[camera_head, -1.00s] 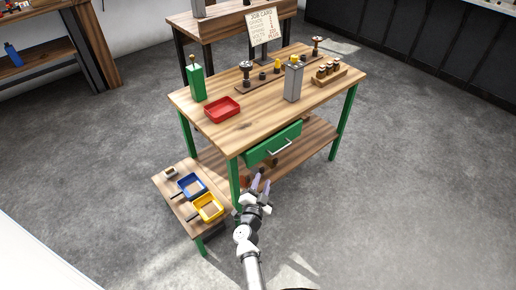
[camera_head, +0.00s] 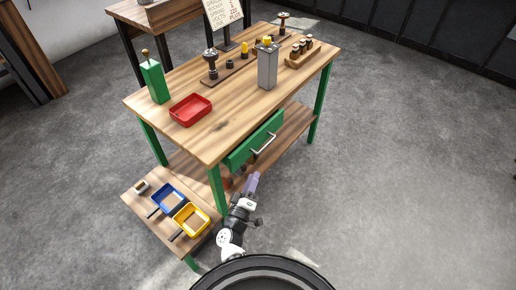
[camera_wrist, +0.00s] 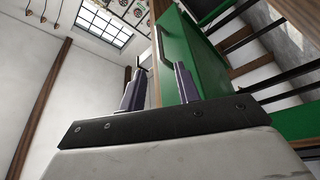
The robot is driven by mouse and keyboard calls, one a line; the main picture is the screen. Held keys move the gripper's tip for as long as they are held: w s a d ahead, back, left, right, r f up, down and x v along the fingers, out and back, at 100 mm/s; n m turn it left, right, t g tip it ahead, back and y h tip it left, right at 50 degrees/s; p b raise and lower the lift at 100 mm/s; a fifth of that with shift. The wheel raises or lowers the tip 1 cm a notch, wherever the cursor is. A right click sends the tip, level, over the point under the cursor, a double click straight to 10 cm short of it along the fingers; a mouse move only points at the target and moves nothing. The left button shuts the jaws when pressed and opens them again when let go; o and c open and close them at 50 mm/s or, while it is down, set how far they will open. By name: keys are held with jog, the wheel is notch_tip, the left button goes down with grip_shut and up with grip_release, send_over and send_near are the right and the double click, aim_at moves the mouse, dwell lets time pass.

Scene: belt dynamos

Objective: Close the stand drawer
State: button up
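The stand drawer (camera_head: 242,151) is green with a silver bar handle (camera_head: 264,143), set under the wooden top of the stand (camera_head: 215,135). Its front stands out from beneath the top, so it looks partly open. In the wrist view the green drawer (camera_wrist: 180,50) is close up, with its handle to the left, beyond the fingers. My gripper (camera_head: 254,182) is low in front of the drawer, below the handle. In the wrist view my gripper (camera_wrist: 158,90) has its two purple fingers apart with nothing held; contact with the drawer cannot be told.
A low wooden shelf with a blue bin (camera_head: 168,198) and a yellow bin (camera_head: 191,219) stands left of my gripper. A red tray (camera_head: 190,109), a green box (camera_head: 154,82) and a grey block (camera_head: 267,66) stand on the top. The floor at right is clear.

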aim_at(264, 148)
jog(key=shift+b+x, duration=3)
jog(key=shift+x, duration=3.3)
jog(key=shift+c, duration=0.4)
grip_shut()
